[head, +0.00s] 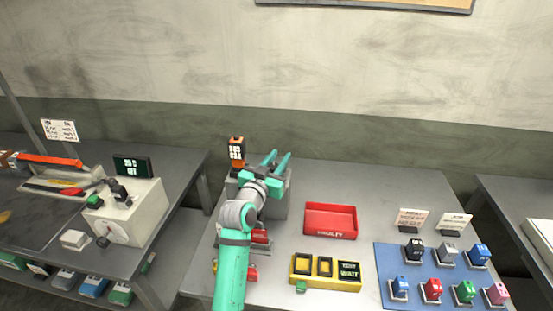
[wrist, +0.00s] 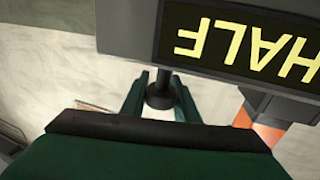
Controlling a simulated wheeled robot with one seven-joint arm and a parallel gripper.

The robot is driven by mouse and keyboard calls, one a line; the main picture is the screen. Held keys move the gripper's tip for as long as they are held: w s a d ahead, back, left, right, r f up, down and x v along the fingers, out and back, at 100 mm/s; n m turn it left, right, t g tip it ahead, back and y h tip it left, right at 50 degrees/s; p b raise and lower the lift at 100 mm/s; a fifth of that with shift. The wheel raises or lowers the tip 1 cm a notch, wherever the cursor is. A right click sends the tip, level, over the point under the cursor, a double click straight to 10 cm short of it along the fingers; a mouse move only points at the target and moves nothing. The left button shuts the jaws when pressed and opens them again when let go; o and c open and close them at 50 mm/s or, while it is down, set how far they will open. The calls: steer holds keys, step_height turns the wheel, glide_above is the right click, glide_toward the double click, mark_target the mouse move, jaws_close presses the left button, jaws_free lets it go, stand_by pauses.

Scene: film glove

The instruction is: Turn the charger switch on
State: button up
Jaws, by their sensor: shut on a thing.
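The charger, a grey box (head: 280,204), stands on the middle table, mostly hidden behind my arm in the head view. In the wrist view its dark display (wrist: 235,45) shows HALF upside down in yellow. An orange and black block (head: 236,150) with white marks stands at the charger's left in the head view, and an orange part (wrist: 262,132) shows beside it in the wrist view. My gripper (head: 281,158) is at the top of the charger. In the wrist view its green fingers are shut around a dark round-based knob (wrist: 159,92), seemingly the charger's switch. The switch's position is unclear.
A red tray (head: 331,206) and a yellow box (head: 325,284) reading TEST WAIT lie right of my arm. A blue mat (head: 384,262) holds several coloured blocks. A white dial box (head: 128,215) stands on the left table. The middle table's back right is clear.

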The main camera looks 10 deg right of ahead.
mark_target(271, 169)
steer(key=shift+s+d+m+g+h, duration=0.15)
steer(key=shift+m+g+h, duration=0.65)
steer(key=shift+h, duration=0.2)
steer(key=o, duration=1.1)
steer(key=shift+c, duration=0.2)
steer(key=v, duration=1)
steer(key=shift+s+a, duration=0.2)
steer(key=shift+a, duration=0.05)
steer(key=shift+s, duration=0.1)
